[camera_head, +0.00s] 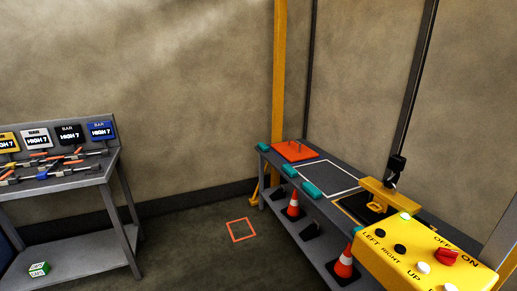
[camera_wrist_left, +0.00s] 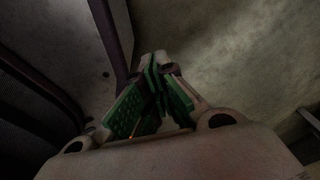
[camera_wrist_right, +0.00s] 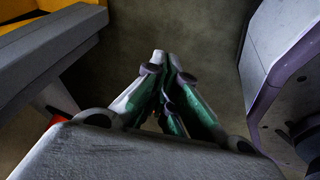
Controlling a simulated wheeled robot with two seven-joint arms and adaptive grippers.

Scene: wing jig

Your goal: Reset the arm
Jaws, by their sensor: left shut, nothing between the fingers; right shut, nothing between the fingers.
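My left gripper (camera_wrist_left: 158,62) shows in the left wrist view with its green-padded fingers together and nothing between them. My right gripper (camera_wrist_right: 166,62) shows in the right wrist view, also shut and empty, above bare floor. Neither gripper nor arm shows in the head view. Neither gripper touches any object that I can see.
A grey bench (camera_head: 325,207) with an orange plate (camera_head: 295,150) and teal blocks stands right of centre. A yellow control box (camera_head: 420,252) is at the front right. A grey tool table (camera_head: 75,192) stands left. Orange-outlined floor square (camera_head: 241,230) lies between; that floor is clear.

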